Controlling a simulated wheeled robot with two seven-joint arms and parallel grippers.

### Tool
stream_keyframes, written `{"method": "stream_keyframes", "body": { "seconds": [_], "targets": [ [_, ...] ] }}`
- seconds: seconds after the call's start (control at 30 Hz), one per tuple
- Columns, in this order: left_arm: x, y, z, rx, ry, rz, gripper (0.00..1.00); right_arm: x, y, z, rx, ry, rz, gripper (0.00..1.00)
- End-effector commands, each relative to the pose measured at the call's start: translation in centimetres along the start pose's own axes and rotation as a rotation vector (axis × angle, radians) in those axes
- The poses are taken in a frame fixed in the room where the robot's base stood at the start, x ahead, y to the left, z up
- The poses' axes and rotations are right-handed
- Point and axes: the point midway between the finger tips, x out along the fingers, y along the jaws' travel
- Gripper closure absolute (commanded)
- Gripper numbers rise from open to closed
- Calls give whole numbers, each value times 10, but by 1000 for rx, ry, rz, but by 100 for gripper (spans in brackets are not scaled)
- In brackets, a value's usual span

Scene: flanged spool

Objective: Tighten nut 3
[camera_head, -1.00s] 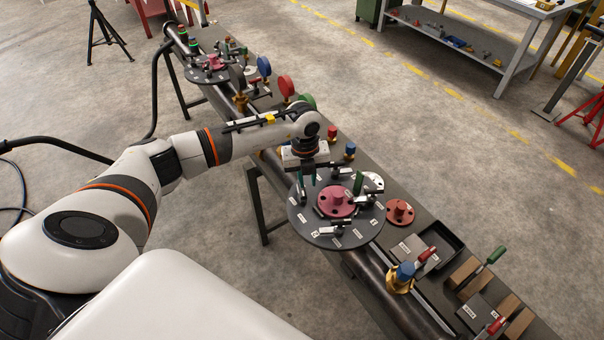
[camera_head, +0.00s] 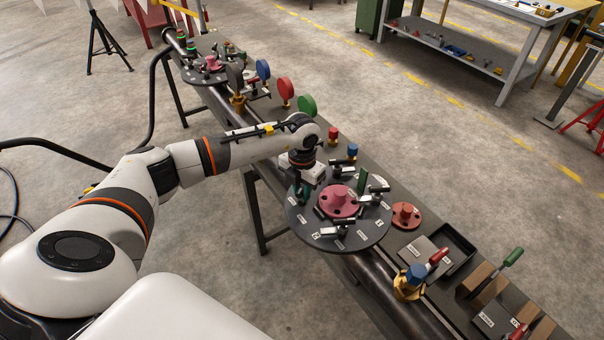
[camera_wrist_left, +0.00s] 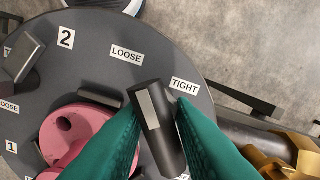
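A dark round plate (camera_head: 372,236) with a pink flanged hub (camera_head: 339,201) and several lever-handled nuts sits on the pipe. My left gripper (camera_head: 303,191) is down at the plate's left edge. In the left wrist view its green fingers (camera_wrist_left: 157,110) stand on either side of a dark lever handle (camera_wrist_left: 160,135), very close to it; I cannot tell whether they press on it. The handle points between a LOOSE label (camera_wrist_left: 126,54) and a TIGHT label (camera_wrist_left: 184,86), nearer TIGHT. This nut's number is hidden; labels 2 and 1 show at other levers. My right gripper is out of view.
A red flanged disc (camera_head: 405,215), a black tray (camera_head: 458,250) and a blue-topped brass valve (camera_head: 411,282) lie to the right. Red, blue and green round gauges (camera_head: 285,90) stand behind my arm. A second round plate (camera_head: 212,74) is farther back.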

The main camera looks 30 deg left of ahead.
Motion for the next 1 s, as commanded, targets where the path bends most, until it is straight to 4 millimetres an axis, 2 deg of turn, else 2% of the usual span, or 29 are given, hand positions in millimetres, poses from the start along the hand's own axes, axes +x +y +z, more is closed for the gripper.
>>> {"method": "stream_keyframes", "body": {
  "seconds": [0.2, 0.4, 0.77, 1.0],
  "targets": [
    [0, 0, 0, 332, 2, 0, 79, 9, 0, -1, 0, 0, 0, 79],
    [5, 0, -1, 652, 2, -2, 79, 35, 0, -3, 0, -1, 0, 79],
    [3, 0, 0, 1116, 1, -2, 79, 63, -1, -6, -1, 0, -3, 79],
    [-4, 0, 0, 860, 0, 0, 79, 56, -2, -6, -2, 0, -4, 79]
  ]
}}
